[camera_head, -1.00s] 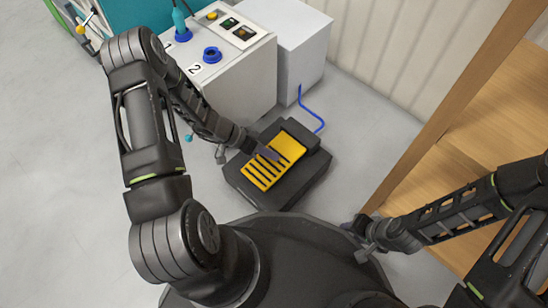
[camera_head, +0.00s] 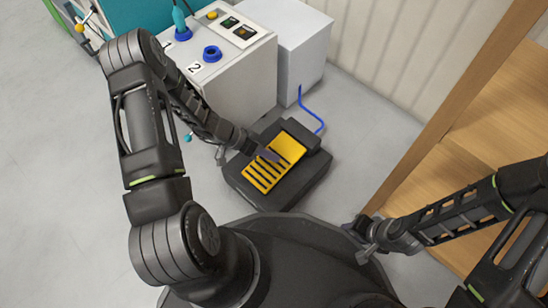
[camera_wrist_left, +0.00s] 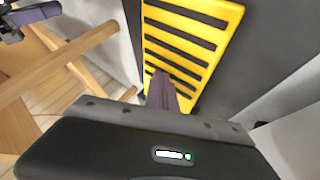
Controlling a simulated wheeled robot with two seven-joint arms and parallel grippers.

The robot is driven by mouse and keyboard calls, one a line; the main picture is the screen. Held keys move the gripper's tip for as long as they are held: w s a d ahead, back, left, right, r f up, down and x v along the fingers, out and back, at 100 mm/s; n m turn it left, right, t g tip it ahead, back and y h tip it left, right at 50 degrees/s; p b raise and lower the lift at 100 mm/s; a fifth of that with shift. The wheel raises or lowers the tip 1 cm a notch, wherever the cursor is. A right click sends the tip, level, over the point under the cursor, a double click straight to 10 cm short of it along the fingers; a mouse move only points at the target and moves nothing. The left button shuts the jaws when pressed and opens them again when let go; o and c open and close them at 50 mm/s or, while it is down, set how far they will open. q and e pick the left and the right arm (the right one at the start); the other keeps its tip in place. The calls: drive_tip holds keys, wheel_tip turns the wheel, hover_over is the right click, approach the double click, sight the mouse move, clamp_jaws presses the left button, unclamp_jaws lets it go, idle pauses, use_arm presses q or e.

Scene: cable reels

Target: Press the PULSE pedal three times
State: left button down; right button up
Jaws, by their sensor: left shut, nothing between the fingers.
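The pedal has a yellow plate with black slots (camera_head: 262,177) on a dark base (camera_head: 290,193) that lies on the floor. My left gripper (camera_head: 270,154) is shut and empty, with its tips over the upper part of the yellow plate. In the left wrist view the shut fingers (camera_wrist_left: 163,92) point at the yellow plate (camera_wrist_left: 190,45) and overlap its lower edge; I cannot tell whether they touch it. No PULSE lettering is readable. My right gripper (camera_head: 362,238) is at the right, away from the pedal; its jaws are too small to read.
A white cabinet (camera_head: 245,85) marked 2, with buttons and blue sockets, stands behind the pedal. A blue cable (camera_head: 314,112) runs from the pedal's back. A wooden shelf (camera_head: 470,140) stands at the right. The floor to the left is clear.

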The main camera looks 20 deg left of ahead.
use_arm(q)
drive_tip(key=shift+s+f+b, duration=0.15)
drive_tip(key=shift+f+b, duration=0.2)
drive_tip(key=shift+f, duration=0.25)
use_arm(e)
drive_tip(key=shift+s+d+f, duration=0.15)
drive_tip(key=shift+s+f, duration=0.05)
drive_tip(key=shift+f, duration=0.55)
use_arm(q)
drive_tip(key=shift+r+p, duration=0.85)
drive_tip(key=shift+r, duration=1)
use_arm(e)
drive_tip(key=shift+r, duration=0.85)
